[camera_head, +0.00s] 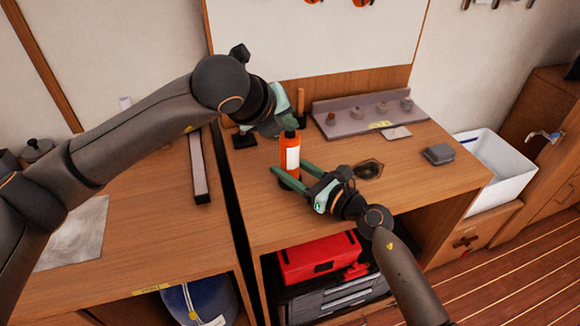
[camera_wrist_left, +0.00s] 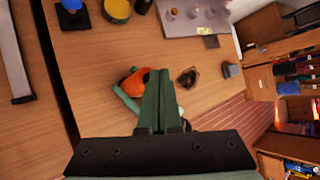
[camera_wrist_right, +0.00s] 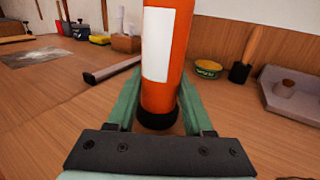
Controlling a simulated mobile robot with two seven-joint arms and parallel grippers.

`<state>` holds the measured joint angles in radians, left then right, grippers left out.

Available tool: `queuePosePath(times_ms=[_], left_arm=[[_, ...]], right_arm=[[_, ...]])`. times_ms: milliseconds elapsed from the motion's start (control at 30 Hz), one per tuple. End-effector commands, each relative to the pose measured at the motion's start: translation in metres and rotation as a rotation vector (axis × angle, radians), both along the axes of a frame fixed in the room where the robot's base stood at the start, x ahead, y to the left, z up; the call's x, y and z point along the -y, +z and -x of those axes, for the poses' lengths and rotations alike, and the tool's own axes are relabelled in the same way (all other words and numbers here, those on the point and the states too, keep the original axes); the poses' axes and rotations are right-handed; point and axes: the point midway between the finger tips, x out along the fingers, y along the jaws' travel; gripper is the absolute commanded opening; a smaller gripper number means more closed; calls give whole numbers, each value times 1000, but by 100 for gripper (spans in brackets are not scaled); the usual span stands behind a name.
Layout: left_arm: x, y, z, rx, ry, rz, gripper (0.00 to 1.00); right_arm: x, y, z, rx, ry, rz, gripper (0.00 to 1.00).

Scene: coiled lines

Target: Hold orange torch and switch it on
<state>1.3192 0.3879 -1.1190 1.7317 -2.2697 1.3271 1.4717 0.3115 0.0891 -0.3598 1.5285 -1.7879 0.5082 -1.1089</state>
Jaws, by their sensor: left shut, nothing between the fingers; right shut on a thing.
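The orange torch (camera_head: 292,142) stands upright over the workbench, with a white label and a dark lower end. My right gripper (camera_head: 289,170) is shut on its lower part; in the right wrist view the torch (camera_wrist_right: 178,75) sits between the two green fingers, its top out of frame. My left gripper (camera_head: 288,122) is shut and empty, just above and behind the torch in the head view. In the left wrist view its closed fingers (camera_wrist_left: 158,75) are just right of the orange torch (camera_wrist_left: 133,80), which they partly hide. I cannot make out the switch.
The workbench (camera_head: 430,170) has a grey rack (camera_head: 350,118) at the back and a grey box (camera_head: 438,154) to the right. A white bin (camera_head: 505,165) stands beyond the bench's right end.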

Motion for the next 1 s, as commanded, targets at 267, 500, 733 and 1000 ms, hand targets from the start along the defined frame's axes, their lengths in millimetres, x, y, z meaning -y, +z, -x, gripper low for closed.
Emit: queuePosePath(times_ms=[267, 500, 733, 1000], left_arm=[[0, -3, 0, -1, -1, 0, 0], [0, 2, 0, 0, 1, -1, 0], [0, 13, 0, 1, 1, 0, 0], [0, 14, 0, 0, 0, 0, 0]], right_arm=[[0, 0, 0, -1, 0, 1, 0], [0, 0, 0, -1, 1, 1, 0], [0, 0, 0, -1, 0, 1, 0], [0, 0, 0, -1, 0, 1, 0]])
